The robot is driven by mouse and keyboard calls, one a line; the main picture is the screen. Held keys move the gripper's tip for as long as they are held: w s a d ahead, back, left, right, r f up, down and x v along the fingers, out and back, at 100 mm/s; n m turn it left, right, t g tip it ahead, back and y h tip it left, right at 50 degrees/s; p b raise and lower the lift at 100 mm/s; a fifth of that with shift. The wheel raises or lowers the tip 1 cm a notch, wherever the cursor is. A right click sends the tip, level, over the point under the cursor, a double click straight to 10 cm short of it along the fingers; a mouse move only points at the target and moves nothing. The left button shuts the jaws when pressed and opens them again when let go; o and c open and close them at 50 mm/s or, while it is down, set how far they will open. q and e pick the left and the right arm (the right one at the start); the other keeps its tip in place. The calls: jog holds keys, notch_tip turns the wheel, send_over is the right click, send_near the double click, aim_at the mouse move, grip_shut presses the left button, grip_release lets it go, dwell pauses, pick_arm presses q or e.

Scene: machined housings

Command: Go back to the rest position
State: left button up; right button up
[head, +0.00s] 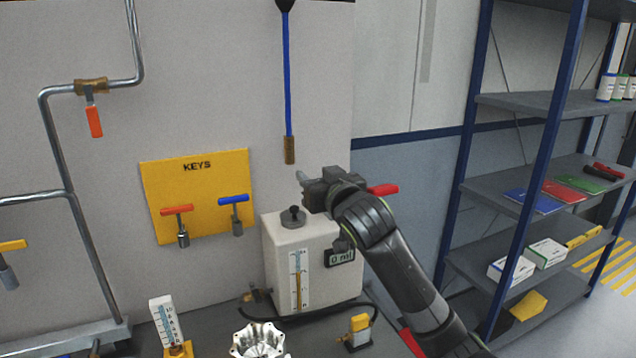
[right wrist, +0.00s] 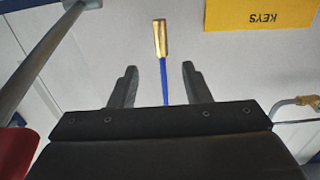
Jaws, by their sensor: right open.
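My right gripper (head: 303,183) is open and empty, in front of the wall above the white tank (head: 278,248). In the right wrist view its two fingers (right wrist: 159,68) stand apart. A blue hose or rod (head: 287,85) with a brass end (head: 289,150) hangs just above and left of the gripper in the head view. In the right wrist view the brass end (right wrist: 160,38) shows between and beyond the fingers, with clear gaps on both sides. My left gripper is not in view.
A yellow KEYS board (head: 200,168) holds a red-handled key (head: 177,211) and a blue-handled key (head: 234,199). Pipes (head: 52,130) run at the left. A blue-framed shelf (head: 545,105) stands at the right. A metal housing (head: 258,342) and a gauge (head: 165,318) are at the bottom.

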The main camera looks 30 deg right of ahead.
jog(key=shift+s, duration=0.35)
jog(key=shift+f, duration=0.1)
